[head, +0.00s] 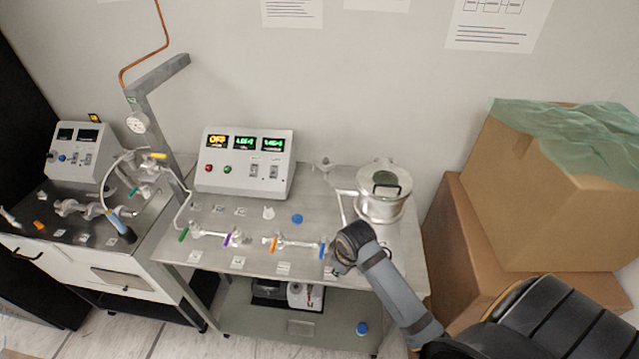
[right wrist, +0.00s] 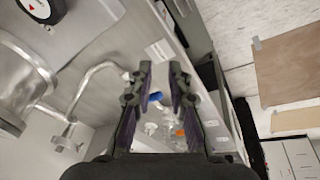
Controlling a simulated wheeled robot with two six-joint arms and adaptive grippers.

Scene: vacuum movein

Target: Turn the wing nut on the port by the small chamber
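The small chamber (head: 383,192) is a metal cylinder with a handled lid at the right of the bench; its side shows at the left in the right wrist view (right wrist: 22,75). A small winged metal fitting (head: 325,165), apparently the port with its wing nut, stands behind and left of the chamber; it also shows in the right wrist view (right wrist: 68,140). My right gripper (right wrist: 161,72) is open and empty, with the fitting left of its fingers and apart from them. In the head view my right arm largely hides this gripper, in front of the chamber. My left gripper is not in view.
A bent metal pipe (right wrist: 92,78) runs beside the chamber. Glass valves with coloured handles, including blue (head: 323,248) and orange (head: 274,244), line the bench front. A control box (head: 244,163) stands at the back left. Cardboard boxes (head: 550,190) are stacked to the right.

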